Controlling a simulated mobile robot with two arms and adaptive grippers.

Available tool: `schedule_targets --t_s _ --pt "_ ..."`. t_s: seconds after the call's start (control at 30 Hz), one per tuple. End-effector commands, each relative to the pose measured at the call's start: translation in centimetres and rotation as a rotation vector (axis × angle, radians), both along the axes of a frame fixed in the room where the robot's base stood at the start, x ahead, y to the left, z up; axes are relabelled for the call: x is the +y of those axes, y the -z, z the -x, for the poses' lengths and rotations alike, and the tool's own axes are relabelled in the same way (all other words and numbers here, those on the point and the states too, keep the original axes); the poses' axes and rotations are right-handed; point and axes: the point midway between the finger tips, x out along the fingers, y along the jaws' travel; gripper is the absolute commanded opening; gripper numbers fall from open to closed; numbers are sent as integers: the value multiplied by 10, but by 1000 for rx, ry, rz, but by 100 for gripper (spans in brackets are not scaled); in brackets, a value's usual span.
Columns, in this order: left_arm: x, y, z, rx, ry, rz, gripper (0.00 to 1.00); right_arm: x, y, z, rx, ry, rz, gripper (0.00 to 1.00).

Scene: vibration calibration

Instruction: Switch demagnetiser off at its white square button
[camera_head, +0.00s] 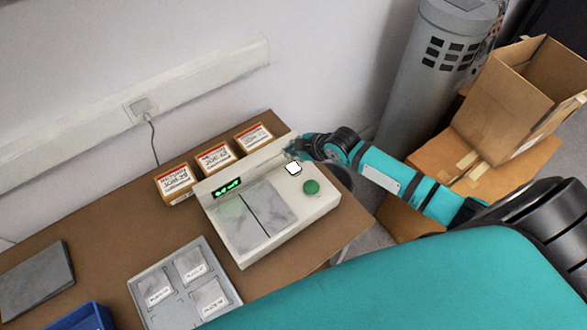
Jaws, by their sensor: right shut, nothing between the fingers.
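The demagnetiser (241,253) is a cream box on the brown table, with two grey plates on top and a small display (227,188) lit green. Its white square button (293,168) is on the right part of the top, with a round green button (311,187) below it. My right gripper (290,154) is shut and empty at the device's back right, just above the white button in the picture. I cannot tell whether it touches the device. My left gripper is not in view.
Several labelled boxes (215,158) stand behind the device. A grey tray (146,285) with labelled pieces lies in front, left of it a blue bin (82,318) and a dark grey slab (36,282). Cardboard boxes (508,98) and a grey cylinder (425,75) stand right.

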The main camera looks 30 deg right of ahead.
Motion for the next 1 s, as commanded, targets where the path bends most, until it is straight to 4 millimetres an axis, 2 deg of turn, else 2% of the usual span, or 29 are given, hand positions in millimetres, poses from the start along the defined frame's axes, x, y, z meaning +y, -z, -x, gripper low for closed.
schedule_targets --t_s 0.03,0.2,0.4,1.0 --pt "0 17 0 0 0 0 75 1 17 1 2 0 -1 0" --pt "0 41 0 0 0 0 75 1 42 0 1 0 -2 0" --pt "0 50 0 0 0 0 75 1 57 0 1 -1 0 0" --pt "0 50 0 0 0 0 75 0 58 0 0 -1 -1 0"
